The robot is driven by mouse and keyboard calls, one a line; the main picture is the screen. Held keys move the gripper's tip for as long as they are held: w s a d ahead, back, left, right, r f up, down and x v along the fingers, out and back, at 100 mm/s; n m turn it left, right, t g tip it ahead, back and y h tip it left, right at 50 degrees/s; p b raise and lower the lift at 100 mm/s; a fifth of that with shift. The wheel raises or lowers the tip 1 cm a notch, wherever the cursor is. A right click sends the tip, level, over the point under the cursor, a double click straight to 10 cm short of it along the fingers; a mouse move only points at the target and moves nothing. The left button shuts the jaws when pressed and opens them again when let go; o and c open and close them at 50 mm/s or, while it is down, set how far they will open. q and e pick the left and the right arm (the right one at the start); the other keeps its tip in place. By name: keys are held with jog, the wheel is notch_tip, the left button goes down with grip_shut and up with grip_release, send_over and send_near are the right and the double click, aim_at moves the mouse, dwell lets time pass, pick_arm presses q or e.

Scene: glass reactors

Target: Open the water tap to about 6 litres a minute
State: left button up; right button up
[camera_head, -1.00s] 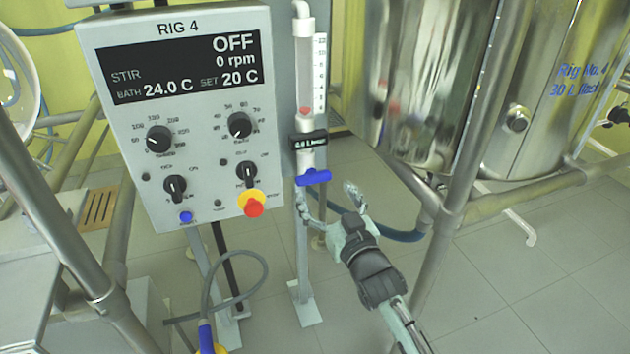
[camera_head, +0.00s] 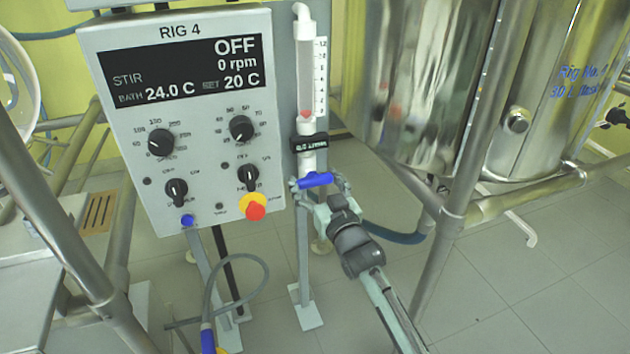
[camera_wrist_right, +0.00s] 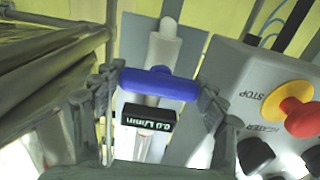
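The water tap has a blue bar handle (camera_head: 316,180) at the foot of a clear flow tube (camera_head: 305,75). The handle lies crosswise to the pipe and also shows in the right wrist view (camera_wrist_right: 160,84). A black flow display (camera_head: 309,143) above it reads 0.0 L/min in the wrist view (camera_wrist_right: 148,119). The red float (camera_head: 305,115) sits at the bottom of the tube's scale. My right gripper (camera_head: 318,184) is open, with one finger at each end of the handle. A narrow gap seems to show at the fingers; contact is unclear. My left gripper is out of view.
The RIG 4 control panel (camera_head: 180,190) stands close left, with knobs and a red stop button (camera_head: 255,211). A steel vessel (camera_head: 420,90) and frame post (camera_head: 455,205) stand right. A blue hose (camera_head: 395,236) runs behind my right gripper.

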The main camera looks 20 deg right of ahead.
jog(key=shift+c, duration=0.9)
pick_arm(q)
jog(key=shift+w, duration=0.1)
pick_arm(e)
jog(key=shift+n, duration=0.3)
jog(key=n+p, duration=0.2)
jog(key=n, duration=0.2)
jog(key=shift+r+n+p, duration=0.1)
jog(key=shift+n+p, duration=0.2)
jog(key=shift+p, duration=0.1)
jog(key=n, duration=0.2)
jog(key=shift+n+p, duration=0.3)
jog(key=shift+n, duration=1.2)
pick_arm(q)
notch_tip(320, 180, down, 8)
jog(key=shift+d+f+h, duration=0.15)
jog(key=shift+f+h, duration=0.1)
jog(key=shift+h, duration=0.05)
pick_arm(e)
jog(key=shift+n, duration=0.8)
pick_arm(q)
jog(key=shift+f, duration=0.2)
